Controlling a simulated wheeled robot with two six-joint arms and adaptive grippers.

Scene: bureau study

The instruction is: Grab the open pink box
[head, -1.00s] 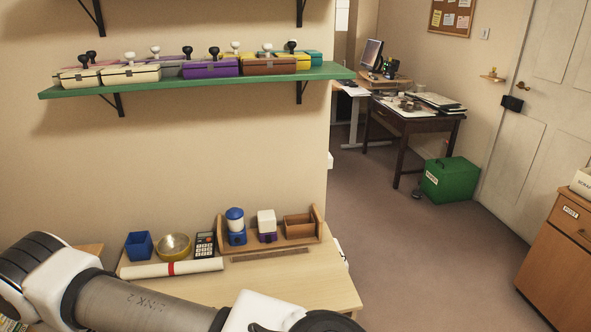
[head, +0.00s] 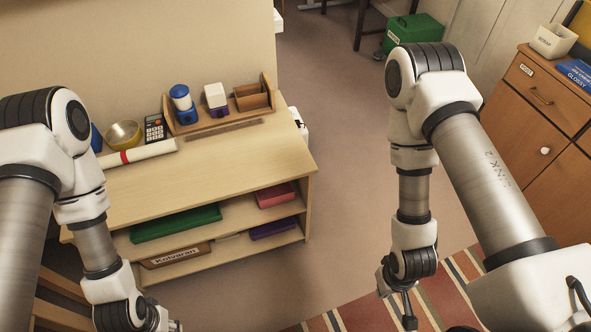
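A pink box (head: 276,195) lies on the upper shelf under the wooden desk, at its right end. I cannot tell from here whether it is open. My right gripper (head: 398,303) hangs over the striped rug, to the right of the desk and well apart from the box. Its fingers point down and whether they are open is unclear. My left gripper (head: 170,326) is at the bottom edge, in front of the desk's left part, and mostly cut off.
A green box (head: 176,223) shares the pink box's shelf; a purple box (head: 273,229) and a labelled wooden box (head: 175,255) are below. The desk top (head: 200,180) is mostly bare in front. A wooden cabinet (head: 540,120) stands right. Floor right of the desk is clear.

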